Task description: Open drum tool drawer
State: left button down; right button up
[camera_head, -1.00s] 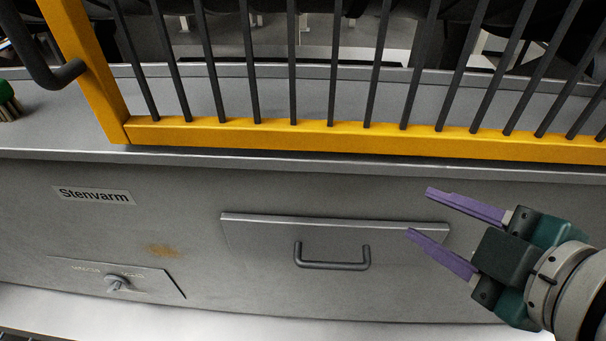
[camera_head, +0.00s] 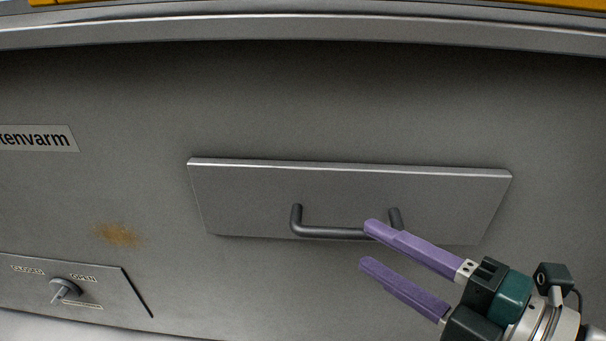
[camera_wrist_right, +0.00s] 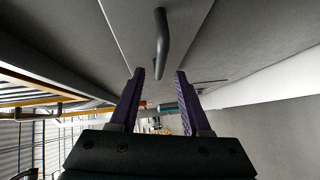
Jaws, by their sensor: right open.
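The tool drawer (camera_head: 260,190) is a flat grey front panel in the drum's grey face, and it looks closed. Its dark U-shaped handle (camera_head: 325,232) sits low on the panel, and the gripper's upper finger covers part of its right side. My right gripper (camera_head: 368,245) is open and empty, with its two purple fingers pointing left at the right part of the handle. In the right wrist view the handle (camera_wrist_right: 161,45) appears beyond the open fingertips (camera_wrist_right: 160,72), with no clear contact. My left gripper is not in view.
A small panel with a rotary knob (camera_head: 64,289), marked closed and open, is at lower left. A cropped name label (camera_head: 38,138) sits above a rusty stain (camera_head: 117,235). A metal ledge (camera_head: 300,25) runs along the top, with a yellow bar (camera_head: 300,3) above.

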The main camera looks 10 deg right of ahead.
aim_at(353, 237)
jog(key=x, duration=0.5)
jog(key=shift+w+a, duration=0.1)
jog(key=shift+w, duration=0.1)
grip_shut()
dwell(1.2)
